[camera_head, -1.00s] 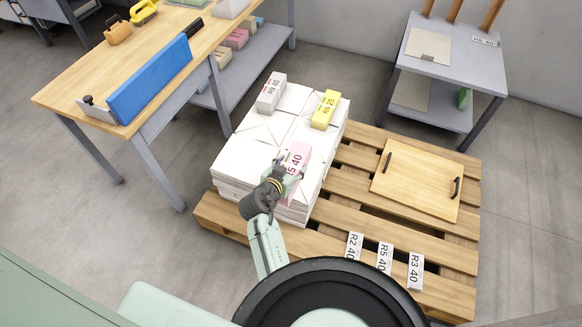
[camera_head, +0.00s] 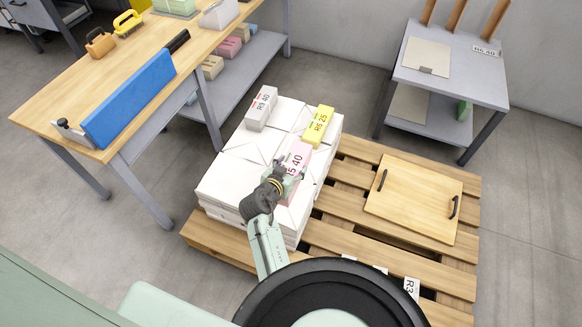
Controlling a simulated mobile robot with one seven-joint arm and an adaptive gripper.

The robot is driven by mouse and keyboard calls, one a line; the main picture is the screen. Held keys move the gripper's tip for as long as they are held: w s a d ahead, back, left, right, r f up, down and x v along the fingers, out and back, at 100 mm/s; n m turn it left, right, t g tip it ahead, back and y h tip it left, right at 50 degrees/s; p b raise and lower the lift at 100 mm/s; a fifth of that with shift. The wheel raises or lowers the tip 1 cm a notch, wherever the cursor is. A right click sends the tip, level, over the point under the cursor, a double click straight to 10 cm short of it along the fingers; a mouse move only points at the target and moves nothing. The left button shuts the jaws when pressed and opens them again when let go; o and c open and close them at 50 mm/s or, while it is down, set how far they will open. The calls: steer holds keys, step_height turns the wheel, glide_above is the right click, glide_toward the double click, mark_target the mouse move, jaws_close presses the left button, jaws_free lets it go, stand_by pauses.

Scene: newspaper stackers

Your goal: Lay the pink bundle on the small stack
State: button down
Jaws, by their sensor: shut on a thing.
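The pink bundle (camera_head: 299,156), with a white label reading "40", is in my gripper (camera_head: 286,180). It is above or on the right part of a white block of wrapped stacks (camera_head: 228,183) on the pallet; I cannot tell whether it touches the top. My gripper is shut on its near end and hides part of it. A grey bundle (camera_head: 261,108) and a yellow bundle (camera_head: 318,127) lie on the far part of the white block. I cannot tell which part is the small stack.
The wooden pallet (camera_head: 342,242) has bare slats at right and a board with two handles (camera_head: 415,198). Label cards (camera_head: 412,287) stand at its near edge. A workbench (camera_head: 66,94) is at left, with coloured bundles on its lower shelf. A grey side table (camera_head: 455,84) stands at back right.

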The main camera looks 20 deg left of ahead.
steer(key=shift+r, duration=0.2)
steer(key=shift+f+b, duration=0.25)
steer(key=shift+b, duration=0.05)
step_height(320, 180, down, 7)
steer(key=b, duration=0.6)
steer(key=shift+f+b, duration=0.15)
steer(key=shift+b, duration=0.25)
steer(key=shift+f, duration=0.1)
steer(key=c, duration=0.9)
jaws_free()
steer(key=o, duration=0.4)
steer(key=shift+f, duration=0.1)
